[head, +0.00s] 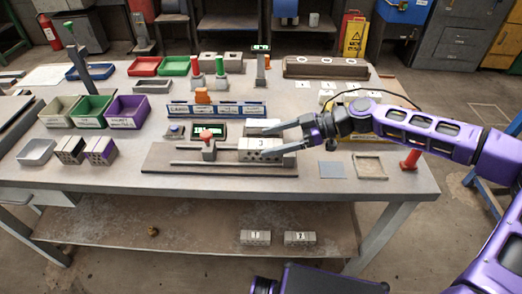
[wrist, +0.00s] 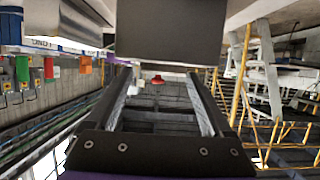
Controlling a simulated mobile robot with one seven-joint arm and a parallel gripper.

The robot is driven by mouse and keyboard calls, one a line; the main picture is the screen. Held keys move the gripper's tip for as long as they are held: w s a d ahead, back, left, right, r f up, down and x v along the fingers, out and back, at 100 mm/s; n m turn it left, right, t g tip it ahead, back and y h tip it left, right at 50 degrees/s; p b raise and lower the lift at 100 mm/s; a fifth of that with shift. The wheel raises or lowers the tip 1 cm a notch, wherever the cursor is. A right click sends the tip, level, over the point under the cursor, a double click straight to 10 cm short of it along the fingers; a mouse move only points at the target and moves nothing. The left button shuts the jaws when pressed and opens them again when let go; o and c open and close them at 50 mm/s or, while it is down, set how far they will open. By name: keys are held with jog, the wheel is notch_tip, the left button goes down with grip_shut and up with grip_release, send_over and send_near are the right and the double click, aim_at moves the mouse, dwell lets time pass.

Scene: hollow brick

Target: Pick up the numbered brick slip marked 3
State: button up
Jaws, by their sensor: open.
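A grey hollow brick (head: 258,155) sits at the right part of the fixture on the workbench. A pale slip with a dark mark that looks like a 3 (head: 262,143) is on its upper side. My gripper (head: 273,140) reaches in from the right with its two fingers spread, level with the slip; I cannot tell whether they touch it. In the wrist view my gripper (wrist: 158,78) shows both dark fingers apart with nothing seen held between them. A dark block (wrist: 170,32) fills the top middle there; I cannot tell what it is.
The fixture plate (head: 220,170) has rails and a red-topped clamp (head: 207,137). A labelled blue rack (head: 216,109) stands behind it. Two numbered bricks (head: 255,238) (head: 300,238) lie on the lower shelf. Colored bins (head: 127,112) stand at left. A shallow tray (head: 370,167) lies at right.

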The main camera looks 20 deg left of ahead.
aim_at(262, 143)
jog(key=x, duration=0.3)
jog(key=shift+a+f, duration=0.15)
jog(key=shift+c, duration=0.2)
grip_shut()
